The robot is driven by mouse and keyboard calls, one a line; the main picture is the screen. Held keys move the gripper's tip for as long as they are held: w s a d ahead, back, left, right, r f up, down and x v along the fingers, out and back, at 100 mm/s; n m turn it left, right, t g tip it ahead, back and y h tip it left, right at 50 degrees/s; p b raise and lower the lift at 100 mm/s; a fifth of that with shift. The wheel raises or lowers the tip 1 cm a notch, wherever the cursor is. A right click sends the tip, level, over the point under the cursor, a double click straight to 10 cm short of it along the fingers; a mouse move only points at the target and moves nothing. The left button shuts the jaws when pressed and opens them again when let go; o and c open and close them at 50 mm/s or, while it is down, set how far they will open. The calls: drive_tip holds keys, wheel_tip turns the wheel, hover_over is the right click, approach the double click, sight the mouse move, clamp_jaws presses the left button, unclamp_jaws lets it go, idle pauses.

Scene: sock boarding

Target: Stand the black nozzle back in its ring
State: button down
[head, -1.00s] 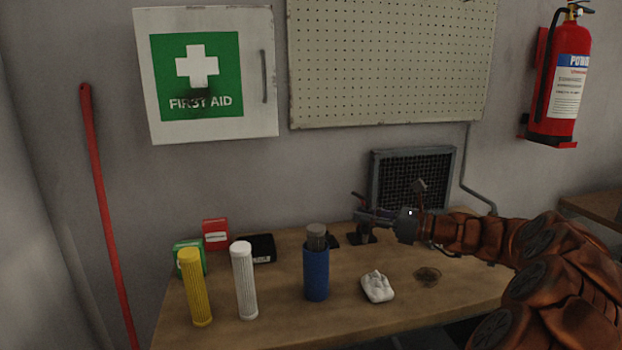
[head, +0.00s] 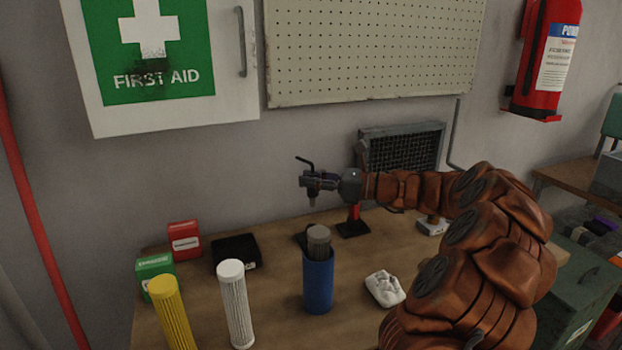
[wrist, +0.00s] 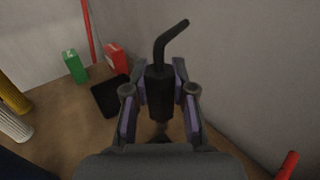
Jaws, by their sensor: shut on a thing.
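The black nozzle (wrist: 158,90) is upright in the wrist view, its bent tube pointing up and to the right. My gripper (wrist: 160,84) is shut on its thick body, one finger on each side. In the head view my gripper (head: 314,182) holds the nozzle (head: 306,162) above the back of the bench, clear of the top. A red post on a black base (head: 353,228) stands just right of and below my gripper, partly hidden by my arm. I cannot make out a ring there. A red end (wrist: 288,164) shows at the lower right of the wrist view.
A black box (head: 235,252) and green (head: 155,272) and red (head: 184,240) boxes are left. The grille (head: 405,148) is behind my arm.

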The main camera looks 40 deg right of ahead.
sight(312, 206)
drive_tip(key=shift+r+p, duration=0.15)
drive_tip(key=shift+p, duration=0.35)
drive_tip(key=shift+f+b, duration=0.7)
drive_tip(key=shift+f, duration=3.3)
drive_tip(key=shift+f, duration=0.6)
drive_tip(key=c, duration=0.9)
unclamp_jaws()
drive_tip(key=v, duration=1.2)
drive_tip(key=shift+d, duration=0.1)
